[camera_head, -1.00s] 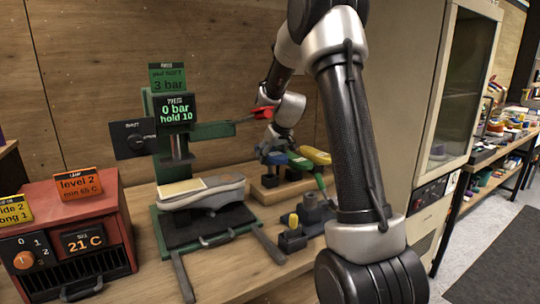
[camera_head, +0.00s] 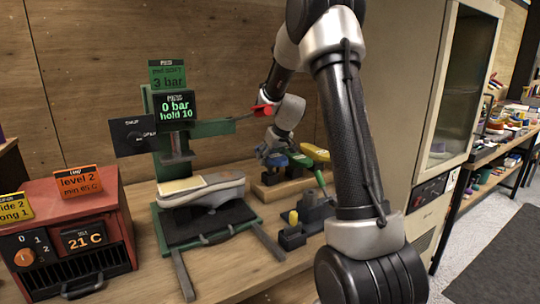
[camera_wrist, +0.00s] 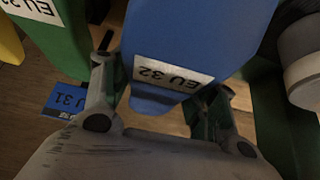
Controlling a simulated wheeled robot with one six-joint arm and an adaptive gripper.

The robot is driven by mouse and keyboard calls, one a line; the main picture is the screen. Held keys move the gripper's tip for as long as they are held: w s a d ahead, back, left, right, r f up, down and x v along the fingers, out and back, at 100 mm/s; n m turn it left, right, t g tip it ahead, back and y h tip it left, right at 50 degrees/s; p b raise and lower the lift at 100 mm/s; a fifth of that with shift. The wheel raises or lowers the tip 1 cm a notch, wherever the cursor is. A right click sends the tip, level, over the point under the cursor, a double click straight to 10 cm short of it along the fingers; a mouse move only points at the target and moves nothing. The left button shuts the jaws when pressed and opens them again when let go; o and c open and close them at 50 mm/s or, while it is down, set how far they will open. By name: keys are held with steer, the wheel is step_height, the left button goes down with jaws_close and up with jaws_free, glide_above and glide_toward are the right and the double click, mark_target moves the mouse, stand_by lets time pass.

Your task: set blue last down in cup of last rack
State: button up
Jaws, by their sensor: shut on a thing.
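My gripper (camera_head: 272,149) is shut on the blue last (camera_wrist: 195,35), which carries a white EU 32 label. In the wrist view the fingers (camera_wrist: 160,92) are on either side of its lower end. In the head view the blue last (camera_head: 277,160) is over the left part of the wooden last rack (camera_head: 270,192). The green last (camera_head: 301,161) and yellow last (camera_head: 315,152) are on its right. The cup under the blue last is hidden, so I cannot tell whether the last touches it.
The green press (camera_head: 205,130) stands left of the rack with a grey-soled shoe (camera_head: 205,190) on it. Dark blocks (camera_head: 310,212) are in front of the rack. A red heater box (camera_head: 70,235) is far left. A glass-doored cabinet (camera_head: 460,90) stands right.

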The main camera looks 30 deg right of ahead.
mark_target(279, 158)
steer(key=shift+f, duration=1.45)
steer(key=o, duration=1)
steer(key=shift+o, duration=0.2)
steer(key=v, duration=1.2)
steer(key=shift+s+a+f+m, duration=0.1)
steer(key=shift+s+m, duration=0.05)
steer(key=shift+m, duration=0.15)
steer(key=s+a+r, duration=0.1)
steer(key=s+a, duration=0.2)
steer(key=s, duration=0.8)
steer(key=s+a+r+g, duration=0.1)
steer(key=s+a+r, duration=0.1)
steer(key=s, duration=0.9)
steer(key=s+a+r+g, duration=0.1)
steer(key=s+a, duration=0.4)
steer(key=s, duration=0.6)
steer(key=shift+s+r, duration=0.25)
steer(key=shift+s, duration=0.1)
